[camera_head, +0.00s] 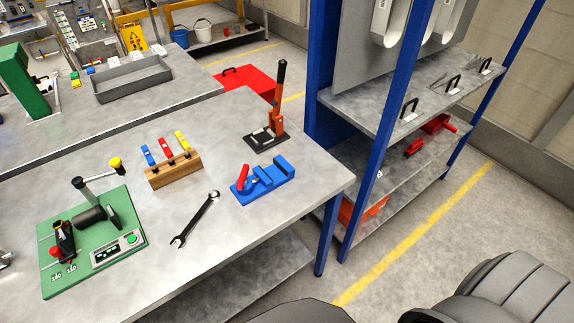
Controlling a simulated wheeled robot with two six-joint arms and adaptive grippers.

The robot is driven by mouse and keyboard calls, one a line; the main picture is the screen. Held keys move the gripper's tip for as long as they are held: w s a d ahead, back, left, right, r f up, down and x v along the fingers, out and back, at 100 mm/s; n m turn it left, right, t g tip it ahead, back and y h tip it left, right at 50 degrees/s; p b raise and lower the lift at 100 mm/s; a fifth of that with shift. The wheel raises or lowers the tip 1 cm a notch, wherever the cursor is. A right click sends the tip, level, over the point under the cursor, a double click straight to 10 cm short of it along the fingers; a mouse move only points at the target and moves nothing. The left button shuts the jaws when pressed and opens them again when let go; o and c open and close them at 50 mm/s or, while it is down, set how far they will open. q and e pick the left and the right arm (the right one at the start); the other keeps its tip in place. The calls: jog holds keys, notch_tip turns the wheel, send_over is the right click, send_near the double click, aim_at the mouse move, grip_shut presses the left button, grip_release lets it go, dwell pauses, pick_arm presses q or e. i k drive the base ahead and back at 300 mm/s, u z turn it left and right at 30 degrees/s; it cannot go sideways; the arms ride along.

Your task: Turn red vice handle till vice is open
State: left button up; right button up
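A small blue vice (268,183) sits on the grey workbench (225,245) near its right end. Its red handle (243,178) stands tilted at the vice's left end. Blue upright blocks rise from the vice base, with a space visible between them. I cannot tell how wide the jaws are set. Neither of my grippers shows in the head view, and nothing touches the vice or its handle.
A wrench (196,218), a wooden block with coloured handles (173,172), an orange-handled press (277,115) and a green board with a device (92,240) share the bench. A blue-posted shelf (400,95) stands to the right. Dark rounded parts of mine fill the bottom right.

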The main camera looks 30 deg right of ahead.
aim_at(243, 181)
jog(key=z, duration=0.9)
jog(key=k, duration=1.1)
jog(key=z, duration=1.35)
jog(key=i, duration=0.9)
jog(key=u, duration=0.8)
jog(key=i, duration=0.6)
jog(key=u, duration=0.65)
